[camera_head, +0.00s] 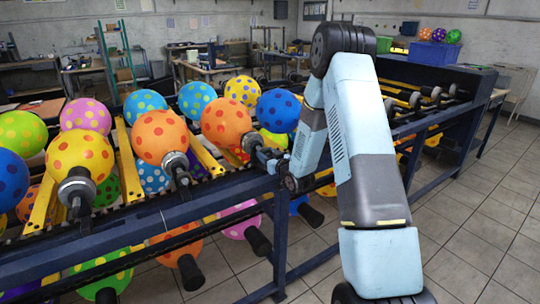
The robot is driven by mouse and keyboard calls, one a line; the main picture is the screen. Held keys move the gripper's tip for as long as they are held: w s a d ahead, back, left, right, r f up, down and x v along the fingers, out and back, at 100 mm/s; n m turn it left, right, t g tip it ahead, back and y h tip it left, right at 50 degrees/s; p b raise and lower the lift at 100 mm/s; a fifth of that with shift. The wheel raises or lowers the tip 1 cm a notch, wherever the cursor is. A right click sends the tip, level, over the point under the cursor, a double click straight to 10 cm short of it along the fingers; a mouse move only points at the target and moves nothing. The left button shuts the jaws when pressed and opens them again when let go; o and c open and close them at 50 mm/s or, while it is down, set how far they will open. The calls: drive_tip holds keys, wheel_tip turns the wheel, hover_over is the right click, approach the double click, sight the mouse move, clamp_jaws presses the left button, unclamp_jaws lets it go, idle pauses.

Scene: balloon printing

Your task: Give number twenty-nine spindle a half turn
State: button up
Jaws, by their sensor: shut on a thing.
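An orange balloon with red dots (227,122) sits on a spindle (251,143) at the front edge of the printing rack. My gripper (264,157) is at that spindle's near end and is shut on it; the fingertips are small and partly hidden by my wrist. No number can be read on any spindle, so I cannot tell which is twenty-nine. Two other spindles show to the left: one (178,167) under an orange balloon with yellow dots (160,137), and one (77,185) under a yellow balloon with orange dots (80,158).
Yellow bars (128,163) run between the balloons. The dark front rail (150,223) of the rack lies below the spindles. More balloons on dark spindles hang under it, such as a pink one (240,220). Tiled floor (480,230) at the right is free.

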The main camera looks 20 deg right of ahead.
drive_tip(key=shift+d, duration=0.1)
drive_tip(key=shift+c, duration=1.4)
drive_tip(key=shift+d, duration=0.4)
drive_tip(key=shift+a, duration=0.2)
drive_tip(key=shift+c, duration=0.3)
drive_tip(key=shift+a+r+n, duration=0.1)
drive_tip(key=shift+a+n, duration=0.05)
drive_tip(key=shift+n, duration=2.85)
drive_tip(key=o, duration=1)
drive_tip(key=shift+a, duration=0.1)
drive_tip(key=shift+o, duration=0.2)
